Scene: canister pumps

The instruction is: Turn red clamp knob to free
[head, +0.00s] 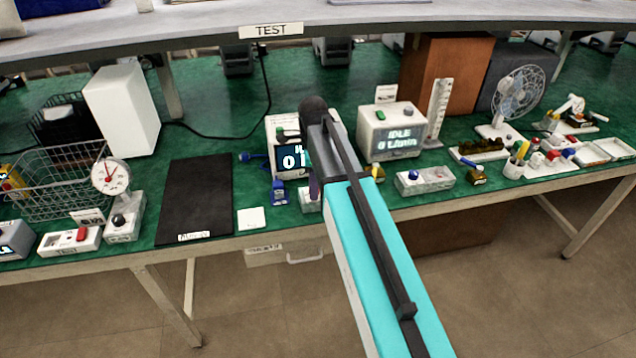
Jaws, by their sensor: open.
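A red knob-like part (81,234) sits on a small white box labelled TEST at the front left of the green bench. Other small red parts (553,155) lie in a tray on the right; I cannot tell from here which red part is the clamp knob. My arm reaches from the bottom right up to the middle of the bench. My gripper (313,182), mostly hidden behind the arm, is open over the bench front near a white pump unit (285,140) with a dark display. I cannot see its fingertips clearly, and it is well to the right of the TEST box.
A dial gauge (110,176), wire basket (60,185) and white block (121,108) stand at left. A black mat (195,195) lies flat. A shelf (200,25) overhangs the back.

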